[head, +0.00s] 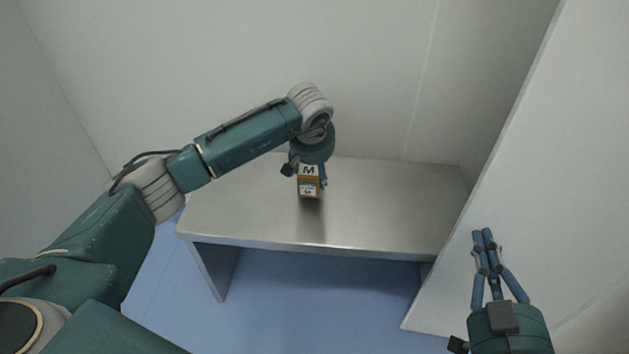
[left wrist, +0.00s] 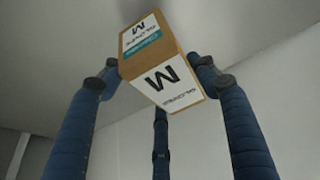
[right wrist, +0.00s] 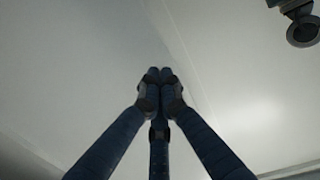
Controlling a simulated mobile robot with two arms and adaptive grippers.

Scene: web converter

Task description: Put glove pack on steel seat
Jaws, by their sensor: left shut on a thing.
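The glove pack (head: 309,188) is a small brown and white box marked with a black M. My left gripper (head: 306,171) is shut on it, and the arm's wrist hides part of the grip in the head view. In the left wrist view the box (left wrist: 160,75) sits tilted between the blue fingers. The steel seat (head: 390,208) is a flat grey bench, and the pack is over its middle. I cannot tell whether the pack touches the seat. My right gripper (head: 484,237) is empty with its fingertips together, to the right of the seat.
The seat's top is otherwise clear. A pale wall (head: 230,50) stands behind it and a white panel (head: 560,160) stands close on the right, near my right gripper. The floor (head: 320,300) in front is blue and clear.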

